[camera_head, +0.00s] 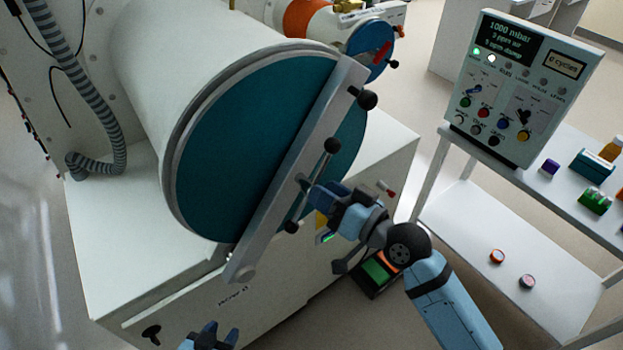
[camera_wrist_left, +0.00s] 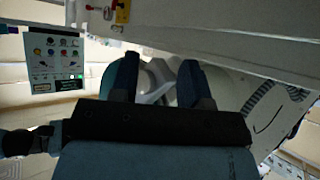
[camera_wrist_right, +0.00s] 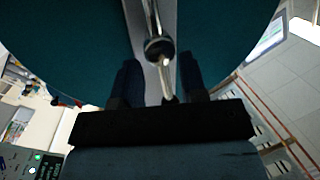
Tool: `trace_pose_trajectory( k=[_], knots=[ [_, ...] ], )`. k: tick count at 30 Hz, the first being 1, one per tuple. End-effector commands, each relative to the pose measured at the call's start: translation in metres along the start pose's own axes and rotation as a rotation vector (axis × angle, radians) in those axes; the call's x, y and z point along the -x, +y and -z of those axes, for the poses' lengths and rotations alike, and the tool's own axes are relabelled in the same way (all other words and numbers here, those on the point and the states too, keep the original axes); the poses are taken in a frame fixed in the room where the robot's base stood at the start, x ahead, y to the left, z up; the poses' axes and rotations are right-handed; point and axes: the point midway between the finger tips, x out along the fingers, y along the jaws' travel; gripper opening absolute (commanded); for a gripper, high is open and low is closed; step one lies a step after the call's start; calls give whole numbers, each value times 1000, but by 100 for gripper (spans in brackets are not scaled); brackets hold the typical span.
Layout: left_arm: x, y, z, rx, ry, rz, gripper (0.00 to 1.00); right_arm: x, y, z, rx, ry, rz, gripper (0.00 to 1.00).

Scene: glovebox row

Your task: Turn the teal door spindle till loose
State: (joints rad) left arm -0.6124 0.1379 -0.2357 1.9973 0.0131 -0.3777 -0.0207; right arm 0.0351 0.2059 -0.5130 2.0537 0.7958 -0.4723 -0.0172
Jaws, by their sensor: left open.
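The large round teal door (camera_head: 235,130) closes the end of a wide white cylinder. A flat grey bar (camera_head: 277,195) crosses its face. In front of the bar is the spindle's thin metal cross-handle (camera_head: 322,163), tilted, with a dark knob at each end. My right gripper (camera_head: 318,198) is at the handle. In the right wrist view its fingers (camera_wrist_right: 160,80) stand apart, with a metal rod and a dark ball between them and gaps visible. Whether it touches a finger is unclear. My left gripper (camera_head: 212,336) is low at the bottom edge, open and empty, away from the door.
A smaller blue door (camera_head: 372,50) is at the back. A control panel (camera_head: 525,85) stands on a shelf unit (camera_head: 480,225) at right, with small containers on it. A black knob (camera_head: 367,99) juts out at the bar's upper end. A ribbed hose (camera_head: 95,155) hangs at left.

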Motion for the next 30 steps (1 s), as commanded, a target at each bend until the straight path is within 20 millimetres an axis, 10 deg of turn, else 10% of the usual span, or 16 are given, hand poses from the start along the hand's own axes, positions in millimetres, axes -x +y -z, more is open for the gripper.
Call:
trace_pose_trajectory(
  k=[18, 24, 30],
  knots=[
    [3, -1, 1, -2, -9, 2, 43, -37, 0, 0, 0, 0, 0, 39],
    [4, -1, 2, -1, -6, 2, 43, -37, 0, 0, 0, 0, 0, 0],
    [4, -1, 3, -1, -3, 2, 43, -37, 0, 0, 1, 0, 0, 0]
  ],
)
